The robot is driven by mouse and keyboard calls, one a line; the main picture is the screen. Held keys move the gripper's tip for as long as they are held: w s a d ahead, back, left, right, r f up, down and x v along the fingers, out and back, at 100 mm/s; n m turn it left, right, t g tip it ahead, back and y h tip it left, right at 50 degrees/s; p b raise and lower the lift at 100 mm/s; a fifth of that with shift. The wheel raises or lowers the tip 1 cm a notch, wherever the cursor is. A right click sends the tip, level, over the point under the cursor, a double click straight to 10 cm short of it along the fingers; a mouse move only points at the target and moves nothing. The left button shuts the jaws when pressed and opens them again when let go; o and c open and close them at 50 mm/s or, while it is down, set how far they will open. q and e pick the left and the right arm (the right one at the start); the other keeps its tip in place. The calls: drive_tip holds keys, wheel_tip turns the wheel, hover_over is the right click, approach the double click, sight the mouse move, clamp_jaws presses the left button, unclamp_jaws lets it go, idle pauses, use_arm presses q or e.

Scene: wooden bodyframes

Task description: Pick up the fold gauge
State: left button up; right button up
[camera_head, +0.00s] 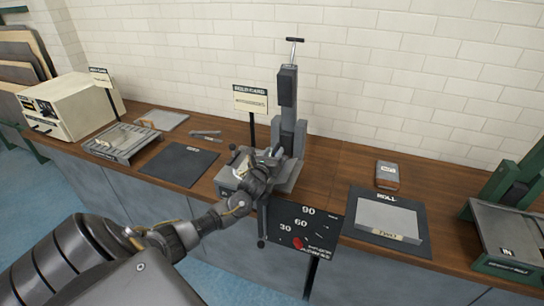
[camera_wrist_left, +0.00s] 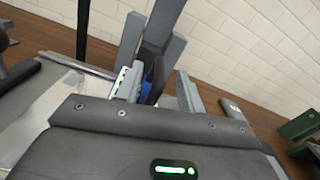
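I cannot single out the fold gauge with certainty. My left gripper (camera_head: 268,158) is at the foot of a tall grey press (camera_head: 287,95) on the bench and hides part of its base. In the left wrist view its two silver fingers (camera_wrist_left: 155,88) stand apart. A dark piece with a blue patch (camera_wrist_left: 148,86) shows between or behind them; contact cannot be told. A black board marked 30, 60 and 90 (camera_head: 318,228) hangs at the bench front below the press. My right gripper is not in view.
A build card (camera_head: 250,99) stands behind my gripper. A black mat (camera_head: 179,164), a grey tray (camera_head: 122,141) and slim metal tools (camera_head: 205,134) lie left. Right are a small box (camera_head: 388,172), a ROLL mat (camera_head: 365,247) bearing a grey plate (camera_head: 388,216), and a green-framed machine (camera_head: 510,225).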

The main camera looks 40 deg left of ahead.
use_arm(q)
drive_tip(key=shift+w+a, duration=0.25)
drive_tip(key=shift+w, duration=0.35)
clamp_jaws()
drive_tip(key=shift+r, duration=0.6)
drive_tip(key=s+a+r+b, duration=0.1)
drive_tip(key=s+r+b, duration=0.3)
drive_tip(key=s+r, duration=0.7)
drive_tip(key=s, duration=0.3)
drive_tip(key=shift+r, duration=0.4)
